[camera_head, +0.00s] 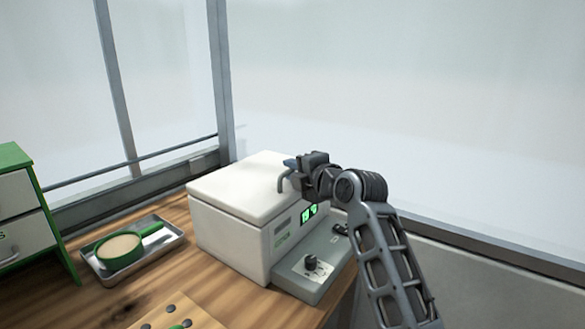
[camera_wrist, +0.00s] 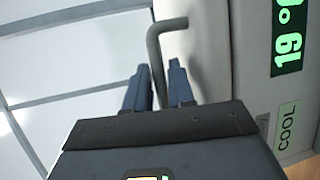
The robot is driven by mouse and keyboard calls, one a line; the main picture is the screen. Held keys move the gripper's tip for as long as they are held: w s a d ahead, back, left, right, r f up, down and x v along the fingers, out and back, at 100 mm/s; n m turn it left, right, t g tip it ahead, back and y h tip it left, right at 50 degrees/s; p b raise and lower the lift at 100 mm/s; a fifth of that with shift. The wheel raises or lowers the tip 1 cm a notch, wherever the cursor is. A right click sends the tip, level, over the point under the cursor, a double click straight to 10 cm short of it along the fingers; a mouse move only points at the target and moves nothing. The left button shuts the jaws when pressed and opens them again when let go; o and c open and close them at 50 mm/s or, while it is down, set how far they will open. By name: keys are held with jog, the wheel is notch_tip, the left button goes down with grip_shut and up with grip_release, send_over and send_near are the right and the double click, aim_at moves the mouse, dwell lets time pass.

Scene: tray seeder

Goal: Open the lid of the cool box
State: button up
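The cool box (camera_head: 233,236) is a white box on the wooden bench, with green displays on its front. Its white lid (camera_head: 245,185) lies flat and looks closed. A bent grey handle (camera_head: 283,180) stands at the lid's front right edge; it also shows in the wrist view (camera_wrist: 153,45). My gripper (camera_head: 291,164) is at this handle, above the box's right side. In the wrist view, the blue-grey fingers (camera_wrist: 158,80) stand close on both sides of the handle bar and look shut on it. The palm hides the lower part of the bar.
A grey control panel (camera_head: 325,262) with a knob juts from the front of the box. Green-edged drawers (camera_head: 18,195) stand at far left. A glass wall rises behind.

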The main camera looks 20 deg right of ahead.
jog(key=shift+w+a+f, duration=0.1)
jog(key=shift+w, duration=0.25)
jog(key=shift+c, duration=0.2)
grip_shut()
